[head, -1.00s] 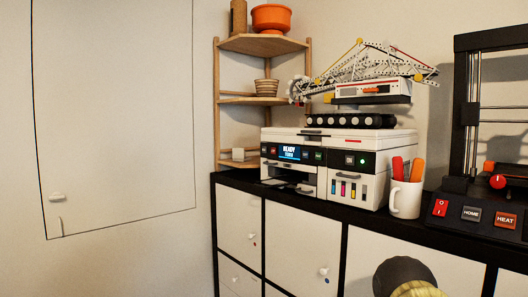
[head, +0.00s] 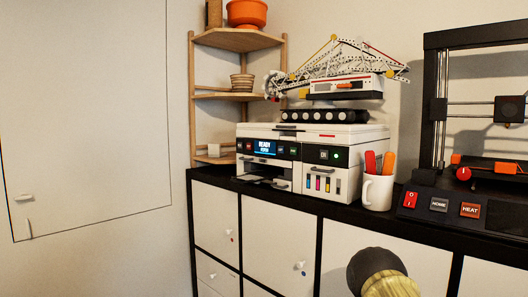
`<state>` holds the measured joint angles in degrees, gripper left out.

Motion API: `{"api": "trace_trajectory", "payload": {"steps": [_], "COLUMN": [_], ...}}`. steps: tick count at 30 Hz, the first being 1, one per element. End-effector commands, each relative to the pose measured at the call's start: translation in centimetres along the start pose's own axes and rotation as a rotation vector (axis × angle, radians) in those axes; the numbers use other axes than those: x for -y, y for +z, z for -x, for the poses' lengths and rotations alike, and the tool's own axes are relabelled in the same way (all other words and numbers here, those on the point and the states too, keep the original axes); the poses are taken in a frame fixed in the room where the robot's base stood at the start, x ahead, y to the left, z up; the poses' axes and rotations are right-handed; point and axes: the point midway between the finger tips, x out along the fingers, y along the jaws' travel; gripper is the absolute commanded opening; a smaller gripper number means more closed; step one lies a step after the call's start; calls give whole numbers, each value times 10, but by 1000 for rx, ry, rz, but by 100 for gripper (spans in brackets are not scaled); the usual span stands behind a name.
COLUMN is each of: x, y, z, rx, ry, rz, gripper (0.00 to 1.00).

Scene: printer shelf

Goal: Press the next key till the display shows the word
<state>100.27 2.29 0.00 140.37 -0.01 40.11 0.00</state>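The white and black printer (head: 345,182) stands on the cabinet top. Its small blue-lit display (head: 265,146) shows "READY" with a smaller second line that I cannot read surely. Small keys (head: 287,150) sit to the right of the display, and a red-marked key (head: 249,147) sits to its left. Their labels are too small to read. Farther right on the front are another key (head: 323,155) and a green light (head: 337,155). My gripper's fingers are not in view, and nothing is seen touching the keys.
A mug (head: 377,192) with red and orange handles stands right of the printer. Beyond it is a 3D printer (head: 460,236) with red, HOME and HEAT keys. A corner shelf (head: 238,97) stands left. A dark rounded shape with a yellowish end (head: 388,283) shows low in front.

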Motion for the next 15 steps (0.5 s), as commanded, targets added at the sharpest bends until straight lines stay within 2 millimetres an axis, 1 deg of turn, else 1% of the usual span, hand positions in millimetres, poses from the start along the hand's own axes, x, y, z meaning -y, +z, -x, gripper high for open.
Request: {"api": "trace_trajectory", "payload": {"steps": [1,5,6,15], "x": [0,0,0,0], "y": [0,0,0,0], "z": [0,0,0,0], "rx": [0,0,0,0], "ry": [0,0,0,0], "rz": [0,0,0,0], "gripper": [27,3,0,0]}}
